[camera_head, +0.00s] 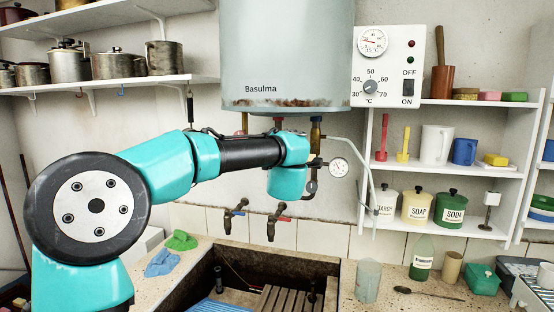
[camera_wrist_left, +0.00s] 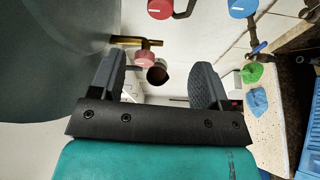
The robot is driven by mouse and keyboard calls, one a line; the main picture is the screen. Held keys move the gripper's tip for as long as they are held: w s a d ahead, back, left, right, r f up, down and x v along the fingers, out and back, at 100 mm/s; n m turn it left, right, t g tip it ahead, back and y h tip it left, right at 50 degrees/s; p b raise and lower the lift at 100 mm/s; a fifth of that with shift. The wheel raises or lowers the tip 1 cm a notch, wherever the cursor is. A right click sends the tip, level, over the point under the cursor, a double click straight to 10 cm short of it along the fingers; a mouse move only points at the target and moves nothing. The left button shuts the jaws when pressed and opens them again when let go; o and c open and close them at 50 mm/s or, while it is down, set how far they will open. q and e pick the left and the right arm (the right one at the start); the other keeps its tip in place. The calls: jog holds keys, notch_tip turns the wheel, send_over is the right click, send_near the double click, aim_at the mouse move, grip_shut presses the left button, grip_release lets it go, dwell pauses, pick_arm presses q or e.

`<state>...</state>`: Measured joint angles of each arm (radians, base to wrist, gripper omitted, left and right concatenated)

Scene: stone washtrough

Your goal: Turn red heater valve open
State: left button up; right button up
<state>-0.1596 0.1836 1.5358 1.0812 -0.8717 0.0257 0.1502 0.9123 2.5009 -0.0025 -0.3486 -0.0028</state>
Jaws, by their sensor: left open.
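The red heater valve (camera_wrist_left: 145,59) shows in the left wrist view as a round red knob by a brass pipe (camera_wrist_left: 148,43), under the grey heater tank (camera_wrist_left: 50,60). My left gripper (camera_wrist_left: 158,60) is open, its two dark fingers on either side of the view. The red knob appears between them, nearer the finger at picture left; I cannot tell whether they touch. In the head view the heater tank (camera_head: 285,50) hangs on the wall, and my left wrist hides the fingers and the valve. My right gripper is not in view.
A pressure gauge (camera_head: 339,168) and a thin pipe sit right of my wrist. Below are a blue-handled tap (camera_head: 240,207) and a red-handled tap (camera_head: 280,212) over the stone trough (camera_head: 330,290). A control box (camera_head: 388,66) and loaded shelves stand at right.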

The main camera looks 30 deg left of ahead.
pick_arm(q)
jog(key=shift+s+d, duration=0.25)
jog(key=shift+s, duration=0.05)
